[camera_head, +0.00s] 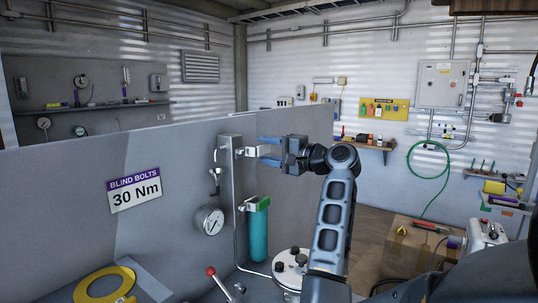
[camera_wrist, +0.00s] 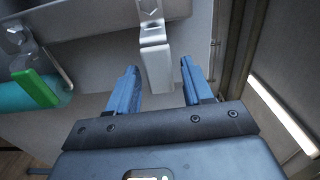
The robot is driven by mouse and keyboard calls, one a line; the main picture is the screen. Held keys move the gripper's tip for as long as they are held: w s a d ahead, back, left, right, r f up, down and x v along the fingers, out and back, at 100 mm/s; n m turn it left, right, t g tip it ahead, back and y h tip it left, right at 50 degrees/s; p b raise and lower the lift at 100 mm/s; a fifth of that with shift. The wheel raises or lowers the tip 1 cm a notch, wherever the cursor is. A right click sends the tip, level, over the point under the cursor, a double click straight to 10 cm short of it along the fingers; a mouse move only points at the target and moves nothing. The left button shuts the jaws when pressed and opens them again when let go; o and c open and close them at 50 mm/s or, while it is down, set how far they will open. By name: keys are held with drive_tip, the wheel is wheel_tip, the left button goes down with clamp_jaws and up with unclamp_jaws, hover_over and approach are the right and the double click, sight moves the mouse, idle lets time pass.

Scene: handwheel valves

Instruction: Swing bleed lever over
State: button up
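A bent metal bar (camera_wrist: 157,66), which looks like the bleed lever, sticks out from the grey upright in the wrist view. It also shows in the head view (camera_head: 247,152) near the top of the upright metal post. My gripper (camera_head: 263,150) is open, with blue fingers pointing left toward the post. In the wrist view, the bar's end lies between my two fingers, with a gap visible on each side. I see no clear contact. The bar's mounting on the post is partly cut off in the wrist view.
A teal cylinder with a green top (camera_head: 258,230) hangs below the bar. A pressure gauge (camera_head: 208,220) sits left of the post. A red-knobbed lever (camera_head: 211,271) stands lower left. A grey partition (camera_head: 75,190) rises behind; a yellow ring (camera_head: 104,286) lies lower left.

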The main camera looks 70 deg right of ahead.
drive_tip(key=shift+o, duration=0.3)
drive_tip(key=shift+v, duration=3)
drive_tip(key=shift+s, duration=0.15)
drive_tip(key=b+v, duration=0.1)
drive_tip(key=v, duration=0.6)
drive_tip(key=shift+s+b, duration=0.25)
drive_tip(key=shift+b, duration=0.05)
